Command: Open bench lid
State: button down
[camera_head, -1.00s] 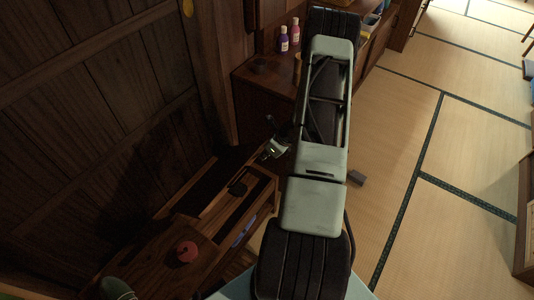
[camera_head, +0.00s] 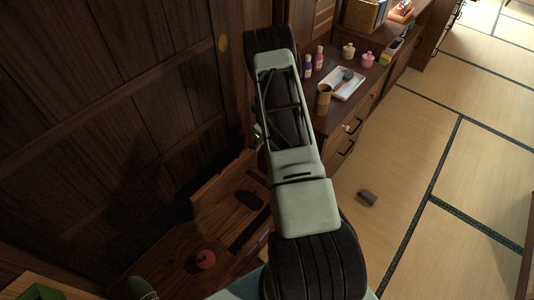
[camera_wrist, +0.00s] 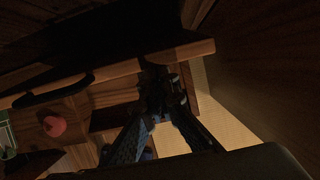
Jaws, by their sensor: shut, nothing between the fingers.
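The wooden bench (camera_head: 178,243) stands against the plank wall at lower left in the head view. In the wrist view, a long wooden edge (camera_wrist: 110,72) with a dark cutout-like shape crosses the picture. It seems to be the lid, but its angle is hard to tell. My gripper (camera_wrist: 163,92) is shut and empty, its tips overlapping this edge; contact is unclear. In the head view my arm hides most of the gripper.
A cabinet (camera_head: 352,117) stands beyond the arm, with bottles (camera_head: 319,57), a white tray (camera_head: 347,84) and a brown cup (camera_head: 323,99) on top. A small dark block (camera_head: 367,197) lies on the tatami (camera_head: 405,160). The floor at right is mostly clear.

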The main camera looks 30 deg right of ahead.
jog(key=w+a+r+b, duration=0.1)
jog(key=w+a+r, duration=0.1)
jog(key=w, duration=0.5)
jog(key=shift+w+a, duration=0.25)
jog(key=shift+a, duration=0.1)
jog(key=shift+s+f, duration=0.1)
